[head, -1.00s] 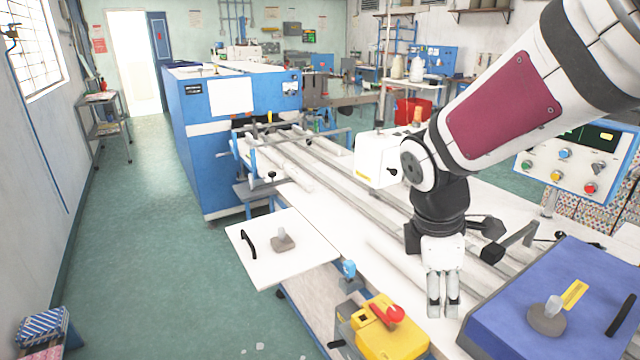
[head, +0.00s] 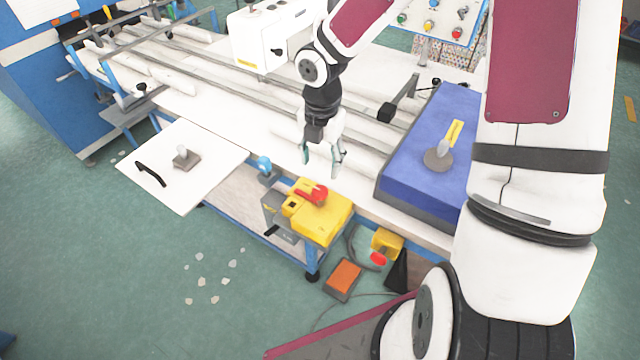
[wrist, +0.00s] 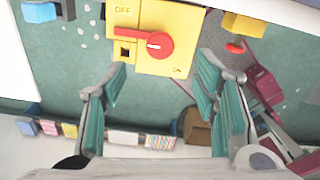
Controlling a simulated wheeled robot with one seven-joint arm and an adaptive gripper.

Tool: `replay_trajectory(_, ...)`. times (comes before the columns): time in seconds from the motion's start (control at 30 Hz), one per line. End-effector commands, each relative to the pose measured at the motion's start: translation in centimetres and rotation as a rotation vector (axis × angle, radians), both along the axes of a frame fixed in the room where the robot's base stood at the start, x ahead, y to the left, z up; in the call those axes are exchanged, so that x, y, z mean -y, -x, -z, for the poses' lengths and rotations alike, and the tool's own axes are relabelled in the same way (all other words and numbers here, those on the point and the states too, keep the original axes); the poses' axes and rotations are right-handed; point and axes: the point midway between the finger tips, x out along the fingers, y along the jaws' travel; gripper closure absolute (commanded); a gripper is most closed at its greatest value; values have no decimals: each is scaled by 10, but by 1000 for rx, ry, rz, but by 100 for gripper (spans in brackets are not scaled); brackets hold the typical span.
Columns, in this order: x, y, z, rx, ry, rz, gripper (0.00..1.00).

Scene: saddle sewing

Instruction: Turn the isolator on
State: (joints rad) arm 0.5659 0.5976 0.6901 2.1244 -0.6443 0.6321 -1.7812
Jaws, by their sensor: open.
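The isolator (head: 325,222) is a yellow box with a red rotary handle (head: 313,194), mounted at the front edge of the machine table. In the wrist view the isolator (wrist: 190,18) shows OFF at its upper left and ON at its lower right. There the red handle (wrist: 160,45) has its narrow arm pointing left and slightly up, on the OFF side. My gripper (head: 322,165) is open and empty, just above and behind the isolator in the head view. Its spread fingers (wrist: 160,85) lie below the handle in the wrist view and do not touch it.
A blue block with a knob (head: 425,145) stands right of my gripper. A white flap (head: 205,190) with a black handle juts out at left. A small yellow box with a red button (head: 388,242) and an orange pedal (head: 343,279) are lower right.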

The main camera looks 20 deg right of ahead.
Motion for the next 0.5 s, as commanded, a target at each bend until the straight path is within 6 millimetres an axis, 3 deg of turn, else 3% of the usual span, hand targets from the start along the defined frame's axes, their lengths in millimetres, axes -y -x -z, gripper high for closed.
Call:
replay_trajectory(0.2, -1, 1, 45, -5, -1, -3, 45)
replay_trajectory(0.5, -1, 1, 87, -1, 0, 1, 45)
